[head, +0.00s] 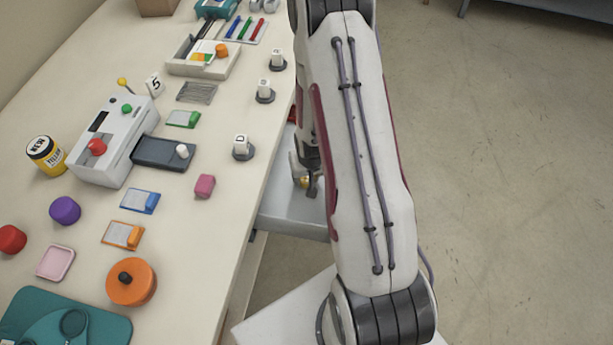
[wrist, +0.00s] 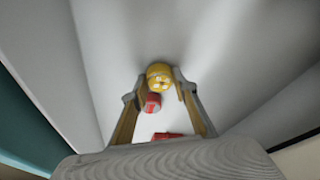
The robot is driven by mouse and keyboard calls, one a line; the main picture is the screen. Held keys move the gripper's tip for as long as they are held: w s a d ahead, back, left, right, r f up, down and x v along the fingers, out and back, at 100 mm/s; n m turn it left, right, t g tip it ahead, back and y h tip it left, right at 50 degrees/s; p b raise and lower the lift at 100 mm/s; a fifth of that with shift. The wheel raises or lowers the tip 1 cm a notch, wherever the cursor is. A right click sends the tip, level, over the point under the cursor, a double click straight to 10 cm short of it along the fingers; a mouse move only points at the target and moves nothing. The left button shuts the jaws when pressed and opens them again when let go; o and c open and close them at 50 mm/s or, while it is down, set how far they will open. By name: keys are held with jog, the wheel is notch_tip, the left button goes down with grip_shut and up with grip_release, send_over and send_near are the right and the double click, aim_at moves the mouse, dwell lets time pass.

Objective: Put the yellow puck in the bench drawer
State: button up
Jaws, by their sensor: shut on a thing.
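My gripper (head: 307,184) is low over the open bench drawer (head: 283,213), partly hidden behind my arm in the head view. In the wrist view my gripper (wrist: 157,89) is shut on the yellow puck (wrist: 159,72), which sits between its fingertips. Only a small bit of the yellow puck (head: 303,181) shows in the head view. The drawer's pale inside (wrist: 215,35) fills most of the wrist view. I cannot tell whether the puck touches the drawer floor.
A small red piece (wrist: 152,104) and another red thing (wrist: 167,136) show between the fingers in the wrist view. The bench top (head: 200,240) to the left holds an orange round piece (head: 131,282), a pink block (head: 205,186) and a grey machine (head: 113,140).

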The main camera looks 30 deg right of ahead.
jog(key=shift+f, duration=0.2)
jog(key=o, duration=1.2)
jog(key=shift+c, duration=0.2)
jog(key=shift+r, duration=0.2)
jog(key=v, duration=1.2)
